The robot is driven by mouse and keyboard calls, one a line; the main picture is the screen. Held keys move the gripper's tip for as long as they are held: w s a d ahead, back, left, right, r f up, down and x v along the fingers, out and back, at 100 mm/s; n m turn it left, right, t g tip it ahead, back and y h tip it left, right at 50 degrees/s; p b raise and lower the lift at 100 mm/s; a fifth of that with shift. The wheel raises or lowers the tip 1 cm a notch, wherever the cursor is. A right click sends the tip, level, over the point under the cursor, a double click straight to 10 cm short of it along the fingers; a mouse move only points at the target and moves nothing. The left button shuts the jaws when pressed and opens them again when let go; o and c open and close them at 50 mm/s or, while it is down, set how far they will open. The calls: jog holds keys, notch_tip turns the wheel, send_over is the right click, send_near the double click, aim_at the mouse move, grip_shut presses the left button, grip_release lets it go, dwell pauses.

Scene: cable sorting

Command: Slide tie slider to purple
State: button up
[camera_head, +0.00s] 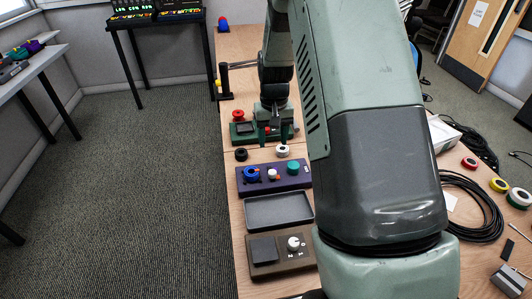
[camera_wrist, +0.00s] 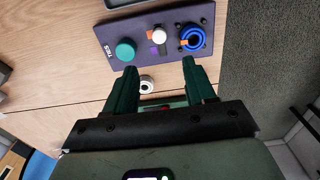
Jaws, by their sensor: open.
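The dark purple ties panel (camera_head: 300,181) lies on the table in the head view; in the wrist view the panel (camera_wrist: 113,33) is at the top. The tie slider's white knob (camera_wrist: 159,35) sits between a teal knob (camera_wrist: 125,49) and a blue ring (camera_wrist: 192,37). A purple patch (camera_wrist: 157,50) shows beside the white knob, with orange near it. In the head view the white knob (camera_head: 272,172) is small. My gripper (camera_head: 274,136) is open and empty, apart from the panel, beyond its far side. Its green fingers (camera_wrist: 160,72) point toward the panel in the wrist view.
A green board (camera_head: 240,130) with a red button (camera_head: 238,115) lies under my gripper. A white ring (camera_head: 282,151) and a black ring (camera_head: 241,154) lie between board and panel. A grey tray (camera_head: 279,210) and a brown panel (camera_head: 290,265) are nearer. Cable coils (camera_head: 480,210) lie right.

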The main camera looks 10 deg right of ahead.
aim_at(272, 172)
jog(key=f, duration=1.3)
jog(key=shift+w+d+f, duration=0.1)
jog(key=shift+w+f, duration=0.05)
jog(key=shift+w, duration=0.05)
jog(key=shift+c, duration=0.5)
grip_shut()
